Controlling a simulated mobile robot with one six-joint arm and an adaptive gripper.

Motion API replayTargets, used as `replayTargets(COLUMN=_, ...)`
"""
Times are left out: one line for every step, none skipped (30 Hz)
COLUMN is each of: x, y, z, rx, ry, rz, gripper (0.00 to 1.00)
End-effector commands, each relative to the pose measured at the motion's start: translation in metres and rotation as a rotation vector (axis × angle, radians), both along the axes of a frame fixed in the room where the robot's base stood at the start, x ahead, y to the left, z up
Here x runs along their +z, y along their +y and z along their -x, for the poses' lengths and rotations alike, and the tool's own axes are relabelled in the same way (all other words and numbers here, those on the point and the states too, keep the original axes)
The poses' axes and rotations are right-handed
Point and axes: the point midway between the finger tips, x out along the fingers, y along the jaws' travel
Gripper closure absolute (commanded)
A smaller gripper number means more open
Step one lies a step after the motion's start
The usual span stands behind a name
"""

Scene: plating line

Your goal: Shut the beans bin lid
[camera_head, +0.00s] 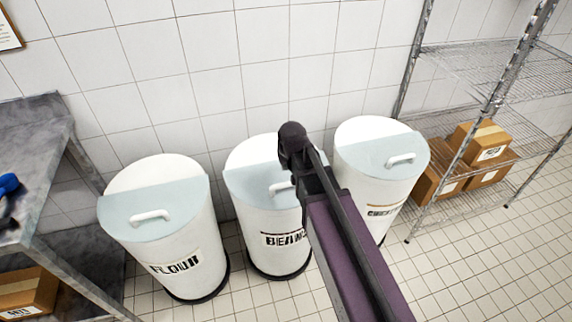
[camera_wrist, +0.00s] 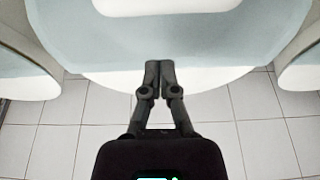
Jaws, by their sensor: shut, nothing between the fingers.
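The beans bin (camera_head: 270,248) is a white round bin with a black base, the middle of three. Its pale blue lid flap (camera_head: 247,186) covers the front half of the top and looks flat, like those on the two neighbouring bins. Its white handle (camera_head: 280,188) is partly covered by my arm. In the wrist view, the pale blue lid (camera_wrist: 215,45) and part of the handle (camera_wrist: 165,5) fill the top. My gripper (camera_wrist: 159,68) is shut and empty, its fingertips over the bin's front edge in the picture. I cannot tell whether they touch it. My arm hides the gripper in the head view.
The flour bin (camera_head: 180,255) stands left and a third bin (camera_head: 375,190) right, close to the beans bin. A metal table (camera_head: 50,150) is at far left, a wire shelf (camera_head: 480,65) with boxes at right. Tiled floor in front is clear.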

Motion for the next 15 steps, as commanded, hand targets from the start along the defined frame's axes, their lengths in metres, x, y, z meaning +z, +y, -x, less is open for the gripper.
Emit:
replayTargets(x=0.009, y=-0.001, z=0.002, rx=0.000, ry=0.000, rz=0.000, gripper=1.00)
replayTargets(x=0.011, y=-0.001, z=0.003, rx=0.000, ry=0.000, rz=0.000, gripper=1.00)
replayTargets(x=0.015, y=-0.001, z=0.004, rx=0.000, ry=0.000, rz=0.000, gripper=1.00)
replayTargets(x=0.017, y=-0.001, z=0.004, rx=0.000, ry=0.000, rz=0.000, gripper=1.00)
replayTargets(x=0.020, y=-0.002, z=0.005, rx=0.000, ry=0.000, rz=0.000, gripper=1.00)
replayTargets(x=0.023, y=-0.002, z=0.006, rx=-0.001, ry=0.000, rz=0.000, gripper=1.00)
replayTargets(x=0.025, y=-0.002, z=0.007, rx=-0.001, ry=0.000, rz=0.000, gripper=1.00)
replayTargets(x=0.028, y=-0.003, z=0.008, rx=-0.001, ry=0.000, rz=0.000, gripper=1.00)
replayTargets(x=0.031, y=-0.003, z=0.009, rx=-0.001, ry=0.000, rz=0.000, gripper=1.00)
replayTargets(x=0.033, y=-0.003, z=0.009, rx=-0.001, ry=0.000, rz=0.000, gripper=1.00)
replayTargets(x=0.035, y=-0.003, z=0.010, rx=-0.001, ry=0.000, rz=0.000, gripper=1.00)
replayTargets(x=0.038, y=-0.004, z=0.011, rx=-0.001, ry=0.000, rz=0.000, gripper=1.00)
replayTargets(x=0.040, y=-0.004, z=0.012, rx=-0.001, ry=0.000, rz=0.000, gripper=1.00)
replayTargets(x=0.042, y=-0.004, z=0.012, rx=-0.001, ry=0.000, rz=0.000, gripper=1.00)
replayTargets(x=0.044, y=-0.004, z=0.013, rx=-0.001, ry=0.000, rz=0.000, gripper=1.00)
